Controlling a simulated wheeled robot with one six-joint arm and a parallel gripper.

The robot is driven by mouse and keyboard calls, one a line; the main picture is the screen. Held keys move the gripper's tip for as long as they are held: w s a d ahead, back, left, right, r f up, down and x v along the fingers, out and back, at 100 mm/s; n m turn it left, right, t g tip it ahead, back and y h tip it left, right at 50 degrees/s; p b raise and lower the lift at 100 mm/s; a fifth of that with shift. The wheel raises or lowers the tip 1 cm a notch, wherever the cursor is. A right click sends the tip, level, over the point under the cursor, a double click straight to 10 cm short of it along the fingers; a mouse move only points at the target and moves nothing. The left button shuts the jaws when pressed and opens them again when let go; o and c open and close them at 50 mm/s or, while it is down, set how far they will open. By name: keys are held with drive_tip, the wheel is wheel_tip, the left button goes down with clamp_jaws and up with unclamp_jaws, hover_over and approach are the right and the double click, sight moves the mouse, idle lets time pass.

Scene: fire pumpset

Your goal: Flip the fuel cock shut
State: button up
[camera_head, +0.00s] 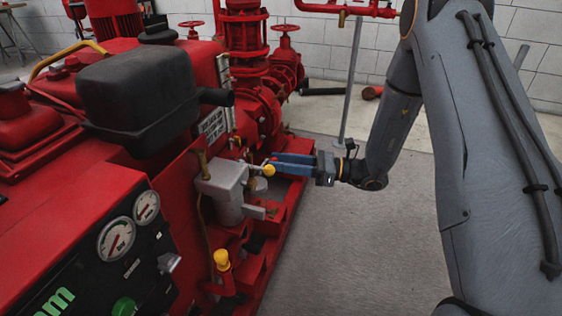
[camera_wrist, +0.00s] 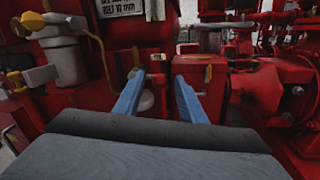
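The fuel cock appears to be the small lever with a yellow ball end (camera_head: 268,169) at the top of a grey filter housing (camera_head: 222,180) on the engine's side. In the wrist view the yellow end (camera_wrist: 33,20) is at the upper left, above the grey housing (camera_wrist: 66,60), well left of my fingers. My gripper (camera_head: 274,163) shows its blue fingers just beside the yellow end in the head view. In the wrist view my gripper (camera_wrist: 160,82) has its two fingers spread, with nothing held between them. The lever's exact angle is hard to tell.
A grey block (camera_head: 254,212) sticks out below the housing. A yellow-capped fitting (camera_head: 222,261) stands lower and nearer. A black muffler-like box (camera_head: 140,95) sits above left. Red pipework (camera_head: 255,100) stands behind. The grey floor (camera_head: 345,240) at right is clear.

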drive_tip(key=s+d+p, duration=0.1)
drive_tip(key=d+p, duration=0.1)
drive_tip(key=d, duration=0.5)
drive_tip(key=shift+d+f, duration=0.2)
drive_tip(key=shift+d, duration=0.15)
drive_tip(key=shift+s, duration=0.15)
